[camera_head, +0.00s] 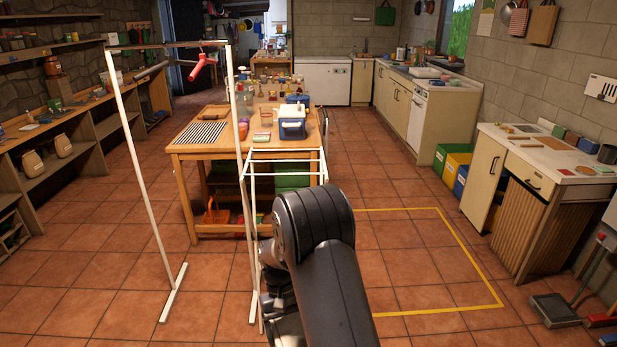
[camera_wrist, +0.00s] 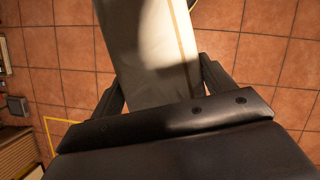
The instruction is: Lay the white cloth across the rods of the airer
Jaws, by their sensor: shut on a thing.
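The airer (camera_head: 287,151) is a white frame with thin rods, standing in the middle of the head view in front of the wooden table. My arm covers part of its lower right side. In the wrist view, my gripper (camera_wrist: 160,88) is shut on the white cloth (camera_wrist: 150,45), which has a thin tan stripe. The cloth extends from between the fingers to the top edge of that view, over the tiled floor. In the head view my arm hides the gripper, and I cannot make out the cloth there. No airer rod is clear in the wrist view.
A yellow floor outline (camera_head: 470,256) lies to the right on open tiles, with cabinets beyond.

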